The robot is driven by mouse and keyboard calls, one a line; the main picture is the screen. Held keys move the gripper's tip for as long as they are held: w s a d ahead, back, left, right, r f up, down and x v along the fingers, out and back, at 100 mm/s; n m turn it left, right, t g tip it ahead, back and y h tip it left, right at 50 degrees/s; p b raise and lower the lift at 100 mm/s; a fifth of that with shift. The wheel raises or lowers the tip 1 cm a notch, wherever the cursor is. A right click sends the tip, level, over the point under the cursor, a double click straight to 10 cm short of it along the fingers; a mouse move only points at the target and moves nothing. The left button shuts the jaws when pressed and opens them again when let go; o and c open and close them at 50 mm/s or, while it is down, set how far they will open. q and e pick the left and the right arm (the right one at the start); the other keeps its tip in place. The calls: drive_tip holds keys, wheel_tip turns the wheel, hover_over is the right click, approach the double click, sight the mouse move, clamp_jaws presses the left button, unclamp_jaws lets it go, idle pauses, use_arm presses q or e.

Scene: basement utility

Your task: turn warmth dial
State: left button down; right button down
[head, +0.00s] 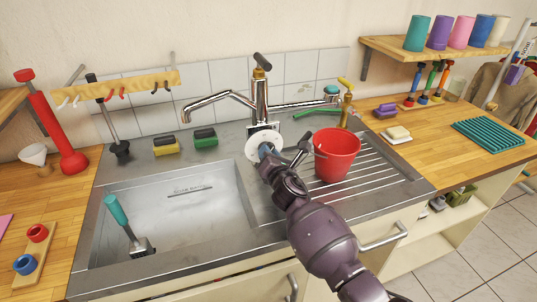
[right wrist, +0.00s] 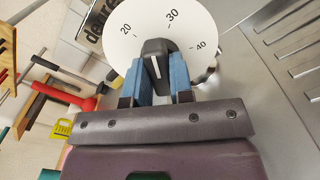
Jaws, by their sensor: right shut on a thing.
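The warmth dial is a round white disc (head: 265,146) below the tap on the sink's back ledge. In the right wrist view the dial (right wrist: 130,48) shows the numbers 20, 30 and 40. Its black knob (right wrist: 157,62) has a white line that appears to point up between 20 and 30. My right gripper (head: 267,152) is at the dial's face; in the right wrist view its blue fingers (right wrist: 160,82) are shut on the knob, one on each side. The gripper hides part of the dial in the head view. My left gripper is not in view.
The chrome tap (head: 260,98) rises behind the dial. A red bucket (head: 337,155) stands on the drainer just right of my right gripper. The sink basin (head: 180,215) lies to the left with a teal-handled tool (head: 119,215). Yellow (head: 165,149) and green (head: 205,141) sponges sit behind it.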

drive_tip(key=shift+f, duration=0.1)
drive_tip(key=c, duration=1)
unclamp_jaws()
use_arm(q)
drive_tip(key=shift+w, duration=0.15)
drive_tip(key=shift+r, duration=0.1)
use_arm(e)
drive_tip(key=shift+s+d, duration=0.2)
drive_tip(key=shift+s, duration=0.35)
drive_tip(key=p+v, duration=0.1)
drive_tip(key=v, duration=0.7)
drive_tip(key=shift+p, duration=0.35)
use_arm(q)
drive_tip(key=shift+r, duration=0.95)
use_arm(e)
drive_tip(key=shift+v, duration=0.85)
